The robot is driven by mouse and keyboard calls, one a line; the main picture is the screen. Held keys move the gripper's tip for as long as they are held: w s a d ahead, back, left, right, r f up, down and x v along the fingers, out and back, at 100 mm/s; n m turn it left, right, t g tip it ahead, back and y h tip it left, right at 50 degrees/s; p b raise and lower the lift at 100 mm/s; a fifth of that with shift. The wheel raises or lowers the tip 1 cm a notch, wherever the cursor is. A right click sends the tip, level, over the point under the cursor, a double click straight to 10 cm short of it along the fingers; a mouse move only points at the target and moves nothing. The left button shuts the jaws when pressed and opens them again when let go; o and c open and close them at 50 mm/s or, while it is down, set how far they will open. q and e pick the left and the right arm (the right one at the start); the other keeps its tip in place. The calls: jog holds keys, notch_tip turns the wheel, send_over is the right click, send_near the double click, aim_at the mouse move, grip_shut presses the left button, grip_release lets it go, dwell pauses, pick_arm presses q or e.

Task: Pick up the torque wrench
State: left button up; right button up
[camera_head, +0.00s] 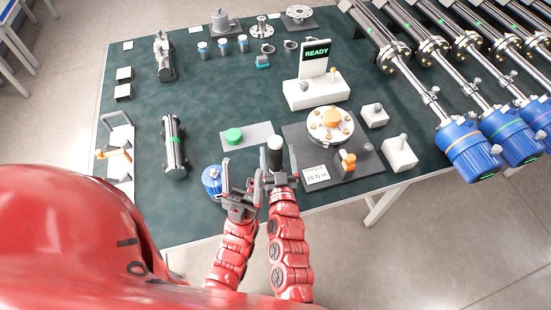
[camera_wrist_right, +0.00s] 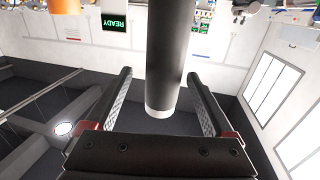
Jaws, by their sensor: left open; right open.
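A black cylinder with a white end, which looks like the torque wrench's handle (camera_head: 275,160), stands up in front of the grey plate in the head view. In the right wrist view the dark handle (camera_wrist_right: 165,55) comes down between the fingers, with gaps on both sides. My right gripper (camera_head: 279,175) is open around it; it also shows in the right wrist view (camera_wrist_right: 160,100). My left gripper (camera_head: 241,183) is open and empty, just left of the right one. The wrench's other end is hidden.
A grey plate (camera_head: 370,173) with a round flange (camera_head: 331,126) and a "20 N m" label lies right of the handle. A blue cylinder (camera_head: 211,182) stands close left of my left gripper. A green button (camera_head: 233,136) sits behind.

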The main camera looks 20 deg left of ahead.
jog(key=p+x, duration=0.1)
jog(key=x, duration=0.1)
jog(key=p+x, duration=0.1)
jog(key=x, duration=0.1)
jog(key=shift+s+a+r, duration=0.15)
jog(key=shift+r, duration=0.1)
jog(key=shift+w+a+f+p, duration=0.15)
jog(key=shift+w+p, duration=0.15)
jog(key=shift+w, duration=0.15)
jog(key=c, duration=1.4)
